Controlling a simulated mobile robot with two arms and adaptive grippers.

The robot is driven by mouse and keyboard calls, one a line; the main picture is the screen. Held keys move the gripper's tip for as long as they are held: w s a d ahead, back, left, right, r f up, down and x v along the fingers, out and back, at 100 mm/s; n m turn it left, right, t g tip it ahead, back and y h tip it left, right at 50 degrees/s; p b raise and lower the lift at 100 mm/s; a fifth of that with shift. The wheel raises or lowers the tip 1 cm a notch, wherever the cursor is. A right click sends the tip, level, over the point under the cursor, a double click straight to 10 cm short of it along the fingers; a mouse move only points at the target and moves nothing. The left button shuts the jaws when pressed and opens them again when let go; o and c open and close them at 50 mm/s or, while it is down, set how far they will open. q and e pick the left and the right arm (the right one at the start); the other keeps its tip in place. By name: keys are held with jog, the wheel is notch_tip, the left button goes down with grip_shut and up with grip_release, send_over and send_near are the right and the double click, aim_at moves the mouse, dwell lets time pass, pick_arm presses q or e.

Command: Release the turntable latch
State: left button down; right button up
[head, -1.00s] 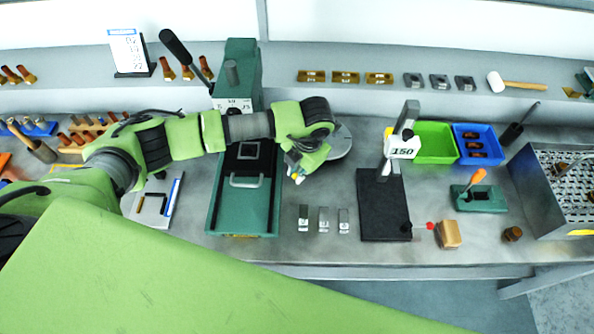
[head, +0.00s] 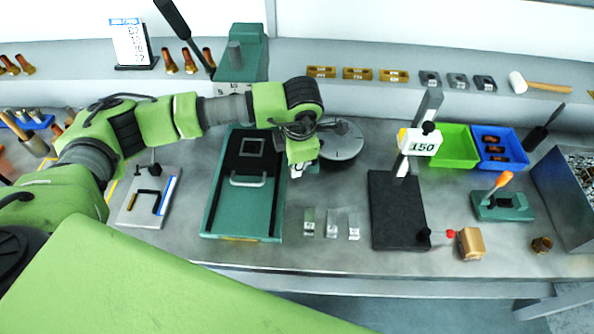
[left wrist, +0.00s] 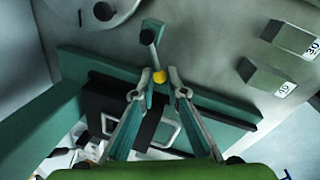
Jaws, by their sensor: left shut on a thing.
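The turntable is a round grey disc (head: 343,143) on the bench, right of the green tray-like fixture; its edge shows at the top left of the left wrist view (left wrist: 125,8). In that view the latch, a small teal lever (left wrist: 152,32) with a yellow knob (left wrist: 159,77), sits beside the disc. My left gripper (left wrist: 160,84) has its fingertips on either side of the knob and is shut on it. In the head view my left gripper (head: 297,172) points down at the disc's near left edge, and my arm hides the latch. My right gripper is not in view.
The green fixture (head: 212,215) with a grey handle lies just left of my gripper. Several small metal blocks (head: 331,224) lie in front. A black stand (head: 385,235) with a "150" tag is to the right. Green (head: 455,160) and blue (head: 515,162) bins stand behind it.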

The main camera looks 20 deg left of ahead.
pick_arm(q)
jog(key=shift+r, duration=0.1)
dwell(0.4)
jog(key=c, duration=2)
grip_release()
jog(key=r, duration=0.4)
jog(key=s+r, duration=0.1)
jog(key=r, duration=0.3)
jog(key=s+d+r, duration=0.1)
jog(key=r, duration=0.2)
jog(key=shift+d+r, duration=0.1)
jog(key=shift+r, duration=0.3)
